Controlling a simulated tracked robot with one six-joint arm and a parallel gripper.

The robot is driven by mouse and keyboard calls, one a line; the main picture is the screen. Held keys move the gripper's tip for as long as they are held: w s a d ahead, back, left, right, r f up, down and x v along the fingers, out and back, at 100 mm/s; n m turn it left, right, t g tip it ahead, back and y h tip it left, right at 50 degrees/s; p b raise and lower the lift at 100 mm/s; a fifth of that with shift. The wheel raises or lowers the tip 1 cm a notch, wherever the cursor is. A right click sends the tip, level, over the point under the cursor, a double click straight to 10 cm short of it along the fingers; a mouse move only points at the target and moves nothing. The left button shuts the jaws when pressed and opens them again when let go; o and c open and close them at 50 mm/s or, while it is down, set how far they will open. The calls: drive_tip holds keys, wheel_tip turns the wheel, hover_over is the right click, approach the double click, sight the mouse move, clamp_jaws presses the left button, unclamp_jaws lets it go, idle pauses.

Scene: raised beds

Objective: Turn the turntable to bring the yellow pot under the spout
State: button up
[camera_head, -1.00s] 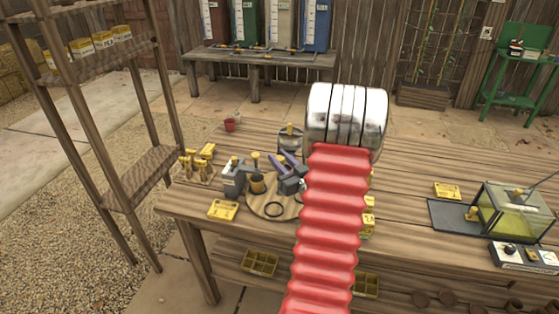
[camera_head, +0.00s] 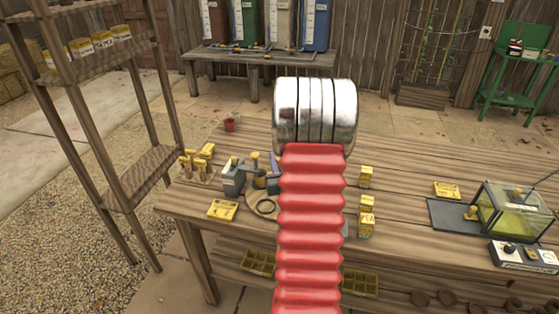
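The round wooden turntable (camera_head: 257,215) lies on the workbench, its right side hidden behind my red arm sleeve. A black ring (camera_head: 266,206) lies on its front part. A small yellow-brown pot (camera_head: 260,183) shows partly at the turntable's back left, next to a grey box-like block (camera_head: 233,178). A yellow-topped post (camera_head: 255,157) stands just behind; I cannot tell whether it is the spout. Purple-grey finger parts of my gripper (camera_head: 273,174) show at the turntable's back, left of my sleeve. The rest is hidden, so its opening and any contact are unclear.
Yellow seed boxes stand right of my arm (camera_head: 366,202), with a yellow card (camera_head: 222,210) at front left. A red cup (camera_head: 229,125) is at the back. A glass tank (camera_head: 512,210) stands at right.

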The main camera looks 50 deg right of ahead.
drive_tip(key=shift+m+g+h, duration=2)
drive_tip(key=shift+m+g, duration=0.1)
drive_tip(key=shift+g, duration=0.5)
drive_tip(key=shift+m+g+h, duration=0.5)
drive_tip(key=shift+m+g, duration=0.45)
drive_tip(key=shift+g, duration=0.45)
drive_tip(key=shift+m+g+h, duration=0.5)
drive_tip(key=shift+m+g, duration=0.45)
drive_tip(key=shift+g, duration=0.45)
drive_tip(key=m+g, duration=0.2)
drive_tip(key=g, duration=0.1)
drive_tip(key=m+g, duration=0.2)
drive_tip(key=g, duration=0.1)
drive_tip(key=shift+d+g, duration=0.1)
drive_tip(key=shift+g, duration=0.3)
drive_tip(key=shift+m+g+y, duration=0.7)
drive_tip(key=shift+m+g, duration=0.6)
drive_tip(key=shift+g, duration=0.4)
drive_tip(key=shift+s, duration=0.1)
drive_tip(key=o, duration=1.1)
drive_tip(key=shift+c, duration=0.2)
drive_tip(key=shift+w+a, duration=0.2)
